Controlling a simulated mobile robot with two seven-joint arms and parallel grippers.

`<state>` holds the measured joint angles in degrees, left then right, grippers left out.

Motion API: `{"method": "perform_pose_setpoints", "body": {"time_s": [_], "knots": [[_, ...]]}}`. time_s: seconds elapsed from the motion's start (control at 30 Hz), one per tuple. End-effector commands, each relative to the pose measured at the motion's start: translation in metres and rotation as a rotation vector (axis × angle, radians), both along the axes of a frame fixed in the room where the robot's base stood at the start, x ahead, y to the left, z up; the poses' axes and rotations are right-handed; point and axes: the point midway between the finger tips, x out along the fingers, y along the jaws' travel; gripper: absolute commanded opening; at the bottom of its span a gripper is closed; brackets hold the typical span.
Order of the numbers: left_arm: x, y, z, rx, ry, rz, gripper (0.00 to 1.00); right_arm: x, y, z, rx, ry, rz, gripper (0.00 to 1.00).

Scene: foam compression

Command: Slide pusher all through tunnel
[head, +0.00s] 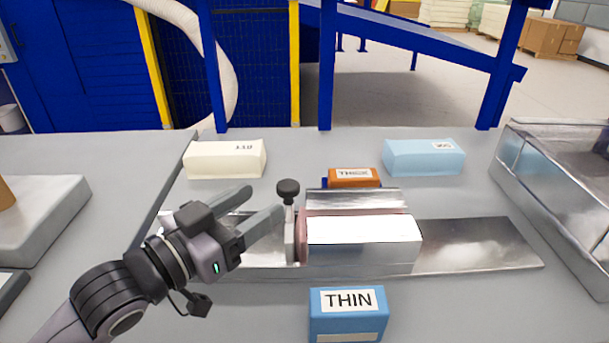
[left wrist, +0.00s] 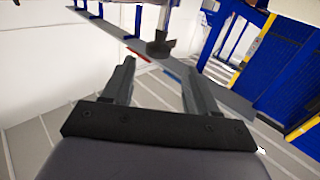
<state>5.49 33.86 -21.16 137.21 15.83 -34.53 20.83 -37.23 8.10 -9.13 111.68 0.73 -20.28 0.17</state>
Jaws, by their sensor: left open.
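The tunnel (head: 364,231) is a shiny metal sleeve on a long metal base plate (head: 480,247). The pusher (head: 289,230) is an upright metal plate with a black knob (head: 288,186) on top, standing at the tunnel's left mouth. A pinkish edge (head: 303,240) shows between pusher and tunnel. My left gripper (head: 256,207) is open and empty, just left of the pusher, its fingers pointing right towards the knob. In the left wrist view a dark knob (left wrist: 160,44) shows beyond the spread fingers (left wrist: 158,85). My right gripper is not in view.
A blue THIN block (head: 347,312) stands in front, an orange THICK block (head: 353,178) behind the tunnel. A cream block (head: 225,158) and a light blue block (head: 424,156) lie farther back. A metal bin (head: 552,190) is at right, a grey block (head: 40,205) at left.

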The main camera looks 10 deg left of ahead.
Motion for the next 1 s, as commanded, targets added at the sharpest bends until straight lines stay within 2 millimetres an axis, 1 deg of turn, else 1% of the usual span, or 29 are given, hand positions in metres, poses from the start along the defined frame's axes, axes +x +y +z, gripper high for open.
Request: {"method": "perform_pose_setpoints", "body": {"time_s": [0.1,0.23,0.37,0.6,0.7,0.83,1.0], "knots": [[-0.005,0.003,0.001,0.001,0.002,-0.015,0.58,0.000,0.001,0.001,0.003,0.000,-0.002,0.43],[-0.002,0.002,0.002,0.000,0.001,-0.018,0.58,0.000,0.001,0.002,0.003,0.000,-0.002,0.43],[0.009,-0.005,0.003,-0.002,0.000,-0.017,0.58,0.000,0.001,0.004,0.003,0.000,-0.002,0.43],[0.037,-0.025,0.004,-0.001,0.000,-0.018,0.58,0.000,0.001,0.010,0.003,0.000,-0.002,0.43],[0.046,-0.030,0.003,-0.001,0.001,-0.017,0.58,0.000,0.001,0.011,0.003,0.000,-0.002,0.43],[0.052,-0.035,0.002,0.001,0.001,-0.017,0.58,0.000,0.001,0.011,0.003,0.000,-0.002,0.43],[0.054,-0.036,0.002,0.001,0.001,-0.017,0.58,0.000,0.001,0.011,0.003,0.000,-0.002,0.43]]}}
